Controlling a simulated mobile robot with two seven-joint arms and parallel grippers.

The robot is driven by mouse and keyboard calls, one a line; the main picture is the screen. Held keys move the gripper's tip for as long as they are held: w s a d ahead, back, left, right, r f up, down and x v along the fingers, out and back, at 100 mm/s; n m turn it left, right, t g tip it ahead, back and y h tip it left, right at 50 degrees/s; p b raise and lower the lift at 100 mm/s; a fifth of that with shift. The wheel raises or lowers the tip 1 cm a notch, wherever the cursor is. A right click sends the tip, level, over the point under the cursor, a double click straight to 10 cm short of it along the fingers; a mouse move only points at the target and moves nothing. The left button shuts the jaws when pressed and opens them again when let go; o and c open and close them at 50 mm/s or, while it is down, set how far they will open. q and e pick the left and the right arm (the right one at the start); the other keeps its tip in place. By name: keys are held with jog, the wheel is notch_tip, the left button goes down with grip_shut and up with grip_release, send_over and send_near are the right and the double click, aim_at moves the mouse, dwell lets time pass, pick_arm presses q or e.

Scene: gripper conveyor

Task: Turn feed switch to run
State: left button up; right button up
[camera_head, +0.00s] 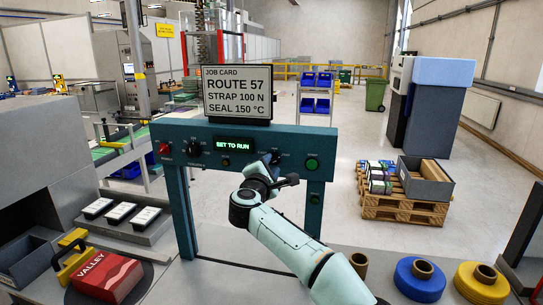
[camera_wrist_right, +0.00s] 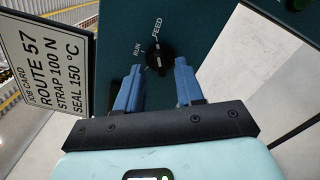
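The feed switch (camera_wrist_right: 160,58) is a black round knob on the teal panel, with the printed words FEED and RUN beside it in the right wrist view. I cannot tell for sure which mark its pointer faces. My right gripper (camera_wrist_right: 158,72) is open, its two blue fingers apart with the tips close to either side of the knob. I cannot tell whether they touch it. In the head view my right gripper (camera_head: 274,164) is at the panel and largely covers the switch. The panel display (camera_head: 235,146) reads SET TO RUN. My left gripper is not in view.
The control panel (camera_head: 250,132) also carries a red button (camera_head: 164,149), another black knob (camera_head: 194,148) and a green button (camera_head: 312,163). A job card (camera_head: 237,93) stands on top.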

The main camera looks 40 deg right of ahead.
aim_at(273, 161)
jog(key=shift+p+x, duration=0.4)
jog(key=shift+x, duration=0.75)
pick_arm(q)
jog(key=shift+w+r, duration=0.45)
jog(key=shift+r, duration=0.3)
pick_arm(e)
jog(key=shift+s, duration=0.1)
grip_shut()
